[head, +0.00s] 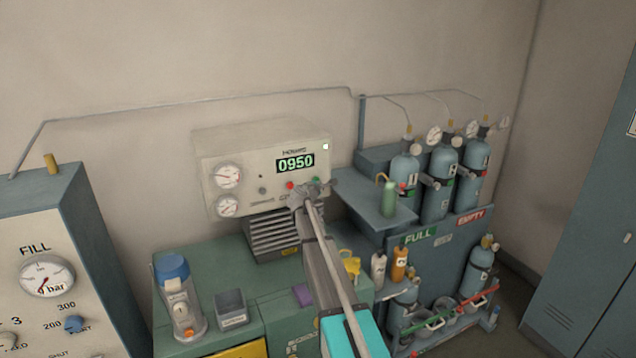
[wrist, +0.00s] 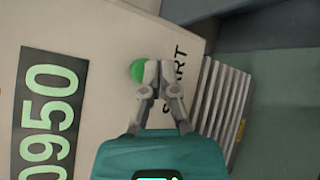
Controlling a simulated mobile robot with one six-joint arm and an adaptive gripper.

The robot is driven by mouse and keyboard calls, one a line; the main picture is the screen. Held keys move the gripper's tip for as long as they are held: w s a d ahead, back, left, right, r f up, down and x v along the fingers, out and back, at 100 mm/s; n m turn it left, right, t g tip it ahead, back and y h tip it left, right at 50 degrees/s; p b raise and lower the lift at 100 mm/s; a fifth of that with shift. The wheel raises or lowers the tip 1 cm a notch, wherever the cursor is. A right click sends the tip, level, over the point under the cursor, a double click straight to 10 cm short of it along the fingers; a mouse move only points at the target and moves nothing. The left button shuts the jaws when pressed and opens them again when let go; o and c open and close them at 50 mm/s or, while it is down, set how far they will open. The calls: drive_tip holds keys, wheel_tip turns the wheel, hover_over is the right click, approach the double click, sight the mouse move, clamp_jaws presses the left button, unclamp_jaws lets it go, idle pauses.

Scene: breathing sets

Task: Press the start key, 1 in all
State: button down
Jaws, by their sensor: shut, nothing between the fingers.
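The green start key (wrist: 137,70) is on the cream panel front, beside the lettering "START", which my fingers partly cover in the wrist view. It also shows as a small green spot in the head view (head: 316,180), just beyond my fingers. My gripper (wrist: 157,68) is shut and empty, its fingertips over or right beside the key's edge. In the head view my gripper (head: 308,190) is in front of the panel's lower right. I cannot tell whether the fingertips touch the key. The panel's display (head: 295,163) reads 0950.
A red button (head: 290,185) and two gauges (head: 228,175) are left of the key on the panel (head: 260,150). A shelf (head: 375,205) with a green bottle (head: 389,198) juts out to the right. Blue-grey cylinders (head: 438,175) stand beyond it. A clear canister (head: 180,300) stands at lower left.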

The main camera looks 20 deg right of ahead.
drive_tip(key=shift+s, duration=0.2)
idle(0.3)
drive_tip(key=shift+s+d, duration=0.1)
drive_tip(key=shift+s, duration=2.35)
drive_tip(key=s+a+f+m+g+y, duration=0.3)
drive_tip(key=s+a+f+m, duration=0.2)
drive_tip(key=s, duration=0.8)
drive_tip(key=s+a+f+m+g+y, duration=0.4)
drive_tip(key=s+a+f+m, duration=0.1)
drive_tip(key=s+a, duration=0.7)
drive_tip(key=s+a+f+m+g+y, duration=0.3)
drive_tip(key=s+a, duration=0.6)
drive_tip(key=s, duration=0.5)
wheel_tip(320, 180, down, 2)
drive_tip(key=m+g, duration=0.1)
drive_tip(key=m, duration=0.2)
drive_tip(key=shift+s+a+b, duration=0.25)
drive_tip(key=shift+s+b, duration=0.05)
